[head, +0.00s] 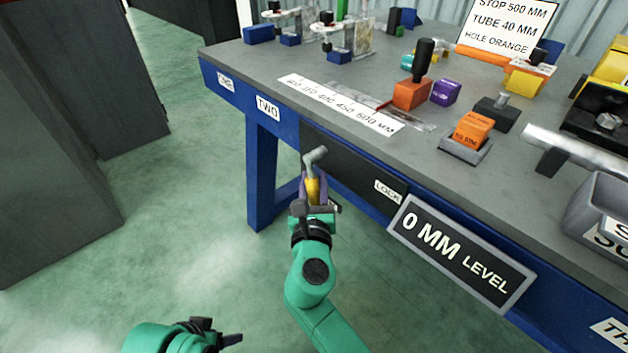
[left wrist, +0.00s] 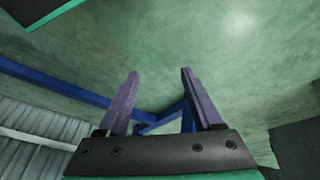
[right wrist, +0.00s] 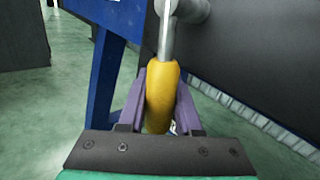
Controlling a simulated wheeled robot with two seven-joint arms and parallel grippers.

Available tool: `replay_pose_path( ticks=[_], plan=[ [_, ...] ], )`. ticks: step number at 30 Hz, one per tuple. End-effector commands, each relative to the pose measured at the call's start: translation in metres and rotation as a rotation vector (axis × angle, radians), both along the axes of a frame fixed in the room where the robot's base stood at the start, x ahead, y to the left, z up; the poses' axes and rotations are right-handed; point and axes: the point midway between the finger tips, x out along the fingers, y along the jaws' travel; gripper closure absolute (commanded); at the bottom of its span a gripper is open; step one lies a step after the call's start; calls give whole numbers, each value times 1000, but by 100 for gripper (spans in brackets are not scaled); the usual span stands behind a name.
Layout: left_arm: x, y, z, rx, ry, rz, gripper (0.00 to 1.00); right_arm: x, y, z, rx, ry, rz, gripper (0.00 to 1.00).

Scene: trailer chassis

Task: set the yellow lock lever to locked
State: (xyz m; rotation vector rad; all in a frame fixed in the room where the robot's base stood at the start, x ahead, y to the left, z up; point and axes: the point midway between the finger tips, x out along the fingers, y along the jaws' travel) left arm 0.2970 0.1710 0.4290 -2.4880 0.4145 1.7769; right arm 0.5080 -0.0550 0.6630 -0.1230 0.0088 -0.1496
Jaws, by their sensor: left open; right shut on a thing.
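The yellow lock lever (head: 313,188) has a grey metal shaft and hangs at the front of the workbench, beside a dark panel (head: 345,172) with a LOCK label (head: 388,191). Its yellow grip (right wrist: 162,95) fills the space between the fingers in the right wrist view. My right gripper (head: 314,195) is shut on that grip. In the head view the grip points down from the shaft's bend. My left gripper (head: 222,335) is low at the bottom left, away from the lever. Its fingers are apart and empty in the left wrist view (left wrist: 160,85).
The blue-edged workbench (head: 240,60) carries a ruler strip (head: 340,103), an orange block with a black knob (head: 411,93), a purple block (head: 446,92) and a grey tube (head: 590,152). A 0 MM LEVEL sign (head: 459,253) hangs on its front. Green floor (head: 190,230) is open at left.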

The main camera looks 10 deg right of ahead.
Motion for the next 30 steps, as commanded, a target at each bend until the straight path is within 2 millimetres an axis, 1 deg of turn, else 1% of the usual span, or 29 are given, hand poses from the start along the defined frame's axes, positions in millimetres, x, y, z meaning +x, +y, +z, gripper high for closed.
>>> replay_pose_path(
  ticks=[23, 27, 30],
  plan=[
    [0, 0, 0, 0, -1, 0, 33, 0, 0, -1, -1, 2, -1, 100],
    [0, 1, 3, 1, 0, 3, 33, 0, 0, 1, -3, 6, -1, 100],
    [-1, 6, -14, 23, 37, 16, 33, -1, -1, 4, -13, 20, 0, 100]
  ],
)
